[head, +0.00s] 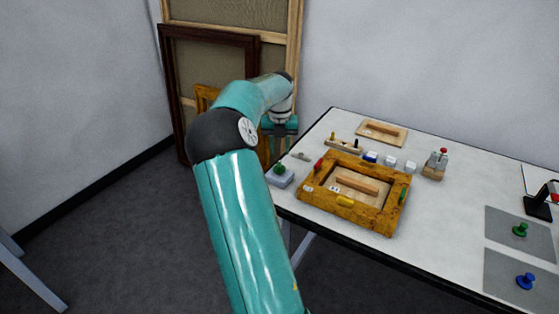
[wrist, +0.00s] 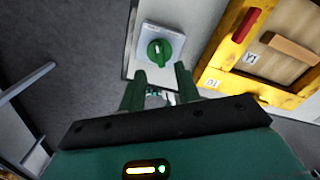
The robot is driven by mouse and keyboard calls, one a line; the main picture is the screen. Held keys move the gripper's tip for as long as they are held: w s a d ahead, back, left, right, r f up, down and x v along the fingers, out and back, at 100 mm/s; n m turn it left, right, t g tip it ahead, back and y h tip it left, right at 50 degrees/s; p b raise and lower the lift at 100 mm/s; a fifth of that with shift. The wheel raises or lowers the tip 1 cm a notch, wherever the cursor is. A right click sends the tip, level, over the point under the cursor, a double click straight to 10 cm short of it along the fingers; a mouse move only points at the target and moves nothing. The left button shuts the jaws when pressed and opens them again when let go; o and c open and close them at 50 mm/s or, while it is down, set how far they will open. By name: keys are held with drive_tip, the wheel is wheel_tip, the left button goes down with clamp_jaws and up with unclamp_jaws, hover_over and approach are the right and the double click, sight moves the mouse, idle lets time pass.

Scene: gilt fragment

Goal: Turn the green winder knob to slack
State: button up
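The green winder knob (wrist: 158,52) sits on a pale square plate (wrist: 172,34) in the wrist view, its grip ridge running roughly up and down the picture. Small markings on the plate are too small to read. In the head view the knob (head: 279,169) is on a small grey block (head: 281,180) at the table's left edge. My gripper (head: 279,146) hangs above and beyond that block. In the wrist view my gripper (wrist: 160,80) has its two green fingers apart, with nothing between them, short of the knob and not touching it.
A yellow wooden frame (head: 312,192) with red, yellow and green pieces lies right of the block. Small cubes (head: 390,163), a wooden tray (head: 401,136) and a stand (head: 434,170) are farther back. Picture frames (head: 208,36) lean on the wall behind my arm.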

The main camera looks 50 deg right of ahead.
sight(279, 164)
drive_tip(key=shift+f, duration=2.8)
clamp_jaws()
